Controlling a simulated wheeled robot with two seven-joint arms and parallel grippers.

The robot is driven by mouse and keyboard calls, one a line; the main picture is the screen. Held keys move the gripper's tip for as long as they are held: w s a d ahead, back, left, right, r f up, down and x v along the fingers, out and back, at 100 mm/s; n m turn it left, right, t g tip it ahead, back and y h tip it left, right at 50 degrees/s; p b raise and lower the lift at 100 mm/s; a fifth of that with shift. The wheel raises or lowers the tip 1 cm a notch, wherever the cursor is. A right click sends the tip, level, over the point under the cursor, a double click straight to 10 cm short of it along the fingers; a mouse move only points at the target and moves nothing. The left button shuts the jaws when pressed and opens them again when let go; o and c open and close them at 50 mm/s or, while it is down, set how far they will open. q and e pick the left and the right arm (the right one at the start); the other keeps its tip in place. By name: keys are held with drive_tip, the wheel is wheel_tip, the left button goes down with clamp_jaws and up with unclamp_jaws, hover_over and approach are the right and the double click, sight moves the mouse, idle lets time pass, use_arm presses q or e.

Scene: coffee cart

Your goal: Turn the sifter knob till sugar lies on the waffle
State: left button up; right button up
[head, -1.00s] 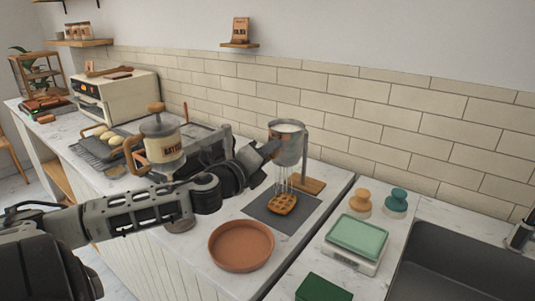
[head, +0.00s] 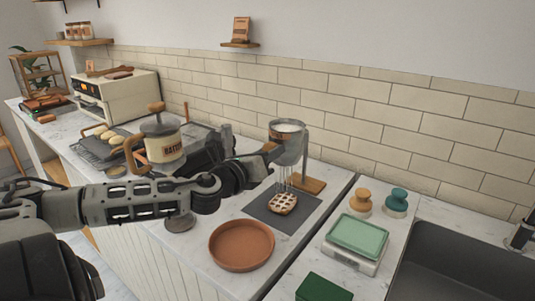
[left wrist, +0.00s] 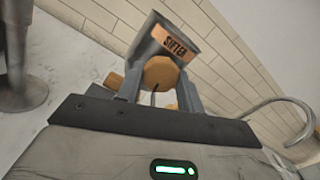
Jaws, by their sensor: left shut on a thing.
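The grey metal sifter (head: 287,144) hangs on its stand with a wooden base, white sugar showing in its top. Thin white streams fall from it onto the waffle (head: 283,203), which lies on a dark grey mat (head: 258,210) and is now whitish on top. My left gripper (head: 268,152) is at the sifter's left side. In the left wrist view the gripper (left wrist: 158,92) has its fingers on both sides of the round wooden knob (left wrist: 160,72), below the SIFTER label (left wrist: 174,44), and is shut on it. My right gripper is not in view.
A terracotta dish (head: 241,246) stands in front of the mat. A batter dispenser (head: 162,140) stands behind my left arm. A scale with a green tray (head: 357,237), two stamps and a sink (head: 450,265) are to the right.

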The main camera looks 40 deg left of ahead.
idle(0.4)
use_arm(q)
drive_tip(key=o, duration=1)
drive_tip(key=shift+s, duration=0.1)
drive_tip(key=s+d, duration=0.1)
drive_tip(key=s, duration=1.4)
drive_tip(key=shift+s+d, duration=0.35)
